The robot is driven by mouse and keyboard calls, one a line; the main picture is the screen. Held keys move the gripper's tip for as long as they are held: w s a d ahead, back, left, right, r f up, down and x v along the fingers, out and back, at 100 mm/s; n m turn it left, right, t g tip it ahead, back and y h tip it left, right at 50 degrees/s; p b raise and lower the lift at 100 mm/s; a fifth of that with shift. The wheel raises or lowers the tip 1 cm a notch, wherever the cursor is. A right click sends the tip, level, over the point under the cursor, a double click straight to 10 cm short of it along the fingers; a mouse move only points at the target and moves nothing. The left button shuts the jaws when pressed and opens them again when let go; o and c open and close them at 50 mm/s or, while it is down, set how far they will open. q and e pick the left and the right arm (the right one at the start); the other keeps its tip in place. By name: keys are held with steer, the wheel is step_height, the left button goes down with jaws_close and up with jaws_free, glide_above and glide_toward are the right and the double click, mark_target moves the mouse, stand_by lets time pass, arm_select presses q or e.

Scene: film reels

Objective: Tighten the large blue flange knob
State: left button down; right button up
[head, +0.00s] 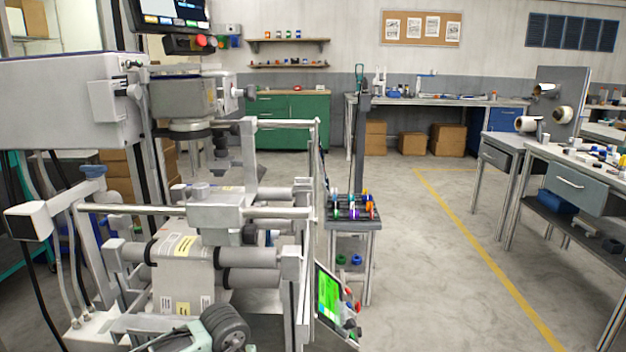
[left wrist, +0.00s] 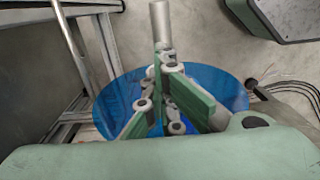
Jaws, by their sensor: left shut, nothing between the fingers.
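A small blue knob (head: 92,171) sits on top of an upright post at the left of the grey machine in the head view. I cannot be sure that it is the large flange knob. My left gripper (left wrist: 158,64) shows in the left wrist view, with its green-padded fingers meeting at the tips and nothing between them. A large round blue object (left wrist: 228,88) lies beyond the fingers, partly hidden by them; it looks like a bin, apart from the gripper. My left arm shows at the bottom of the head view, its fingers out of sight. My right gripper is not in view.
The grey machine (head: 180,262) with rollers and bars fills the left side. A small stand (head: 340,226) with coloured parts is right of it. A tilted green-screen panel (head: 328,293) is low in front. Open floor lies between the stand and the right benches.

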arm_select(q)
steer(key=shift+s+a+f, duration=0.2)
steer(key=shift+s+f, duration=0.05)
steer(key=shift+f, duration=0.2)
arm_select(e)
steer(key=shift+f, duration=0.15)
arm_select(q)
steer(key=shift+s+b, duration=0.2)
steer(key=shift+b, duration=0.1)
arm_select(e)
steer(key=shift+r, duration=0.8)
arm_select(q)
steer(key=shift+s+a, duration=0.1)
steer(key=shift+a, duration=0.05)
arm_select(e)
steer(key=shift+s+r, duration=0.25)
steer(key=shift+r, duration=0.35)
arm_select(q)
steer(key=shift+r+b, duration=0.1)
steer(key=shift+b, duration=0.2)
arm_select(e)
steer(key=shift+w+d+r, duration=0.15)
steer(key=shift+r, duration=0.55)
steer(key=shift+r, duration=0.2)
arm_select(q)
steer(key=shift+s+d, duration=0.1)
steer(key=shift+d, duration=0.15)
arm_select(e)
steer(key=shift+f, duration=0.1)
